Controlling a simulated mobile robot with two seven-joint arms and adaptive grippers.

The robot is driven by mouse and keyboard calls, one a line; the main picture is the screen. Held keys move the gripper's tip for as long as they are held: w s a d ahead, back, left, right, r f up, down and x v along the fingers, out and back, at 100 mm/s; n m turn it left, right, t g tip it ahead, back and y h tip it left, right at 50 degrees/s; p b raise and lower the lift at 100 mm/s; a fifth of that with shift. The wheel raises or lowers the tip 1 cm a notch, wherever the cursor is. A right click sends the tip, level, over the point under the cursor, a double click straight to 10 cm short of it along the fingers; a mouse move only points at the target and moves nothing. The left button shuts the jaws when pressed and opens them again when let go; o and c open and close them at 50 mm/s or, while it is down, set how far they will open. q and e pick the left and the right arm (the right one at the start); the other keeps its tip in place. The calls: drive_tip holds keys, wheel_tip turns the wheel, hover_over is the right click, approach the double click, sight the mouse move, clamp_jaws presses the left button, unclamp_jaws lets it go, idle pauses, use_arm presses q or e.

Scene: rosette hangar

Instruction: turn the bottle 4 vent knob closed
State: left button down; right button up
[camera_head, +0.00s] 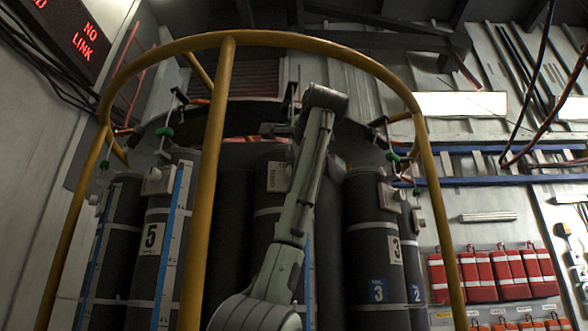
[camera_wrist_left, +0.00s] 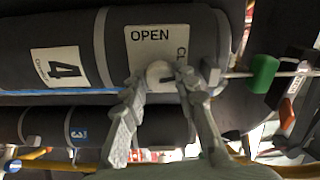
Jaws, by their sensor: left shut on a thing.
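Bottle 4 is the dark cylinder (camera_wrist_left: 75,30) lying across the top of the left wrist view, with a "4" label (camera_wrist_left: 63,67). A white plate (camera_wrist_left: 148,40) on it reads "OPEN" and, partly hidden, "CL". The pale round vent knob (camera_wrist_left: 159,71) sits beside that plate. My left gripper (camera_wrist_left: 165,80) has its fingers on either side of the knob and is shut on it. In the head view my left arm reaches up to the bottle tops, where the knob cannot be made out. My right gripper is not in view.
A yellow rail (camera_head: 220,130) hoops around the bottles, with an upright close beside my arm. Bottle 5 (camera_head: 150,270) stands left and bottle 3 (camera_head: 375,235) right. A green handle (camera_wrist_left: 264,74) on a rod is near my fingers. Red packs (camera_head: 478,277) hang on the right wall.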

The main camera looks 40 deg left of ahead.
use_arm(q)
drive_tip(key=shift+m, duration=1)
drive_tip(key=c, duration=1.2)
unclamp_jaws()
drive_tip(key=v, duration=1.2)
drive_tip(key=shift+s, duration=0.1)
drive_tip(key=shift+f, duration=0.1)
